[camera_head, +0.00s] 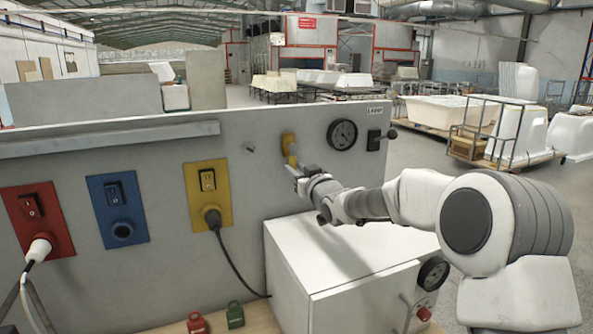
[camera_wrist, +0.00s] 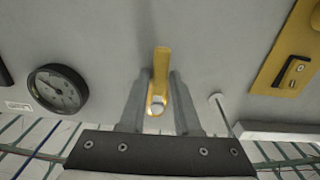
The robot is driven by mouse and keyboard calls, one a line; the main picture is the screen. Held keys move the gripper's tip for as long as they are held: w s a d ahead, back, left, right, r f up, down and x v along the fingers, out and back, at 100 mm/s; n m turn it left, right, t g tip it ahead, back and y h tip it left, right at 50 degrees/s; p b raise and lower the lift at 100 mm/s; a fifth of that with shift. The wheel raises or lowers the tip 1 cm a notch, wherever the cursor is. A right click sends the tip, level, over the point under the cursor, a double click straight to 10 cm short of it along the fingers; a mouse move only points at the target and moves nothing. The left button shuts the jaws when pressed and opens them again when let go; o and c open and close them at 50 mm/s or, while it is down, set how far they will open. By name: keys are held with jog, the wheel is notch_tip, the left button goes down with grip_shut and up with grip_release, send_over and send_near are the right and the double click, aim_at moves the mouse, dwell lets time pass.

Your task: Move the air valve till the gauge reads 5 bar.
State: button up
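The yellow air valve handle (camera_head: 288,143) is on the grey panel, left of a round black-rimmed gauge (camera_head: 342,134). The gauge's needle is too small to read. In the wrist view, the gauge (camera_wrist: 57,88) is at the left and the yellow handle (camera_wrist: 161,65) is in the middle. My gripper (camera_head: 295,168) is at the lower end of the handle. In the wrist view, my gripper's fingers (camera_wrist: 160,88) stand on either side of the handle, with narrow gaps showing, so it looks open around it. Contact with the handle is not clear.
Right of the gauge is a black lever switch (camera_head: 376,139). Left are yellow (camera_head: 207,195), blue (camera_head: 118,207) and red (camera_head: 37,220) socket plates, two with plugged cables. A white cabinet (camera_head: 340,262) with another gauge (camera_head: 433,273) stands below my arm.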

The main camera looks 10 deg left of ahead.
grip_shut()
dwell(1.1)
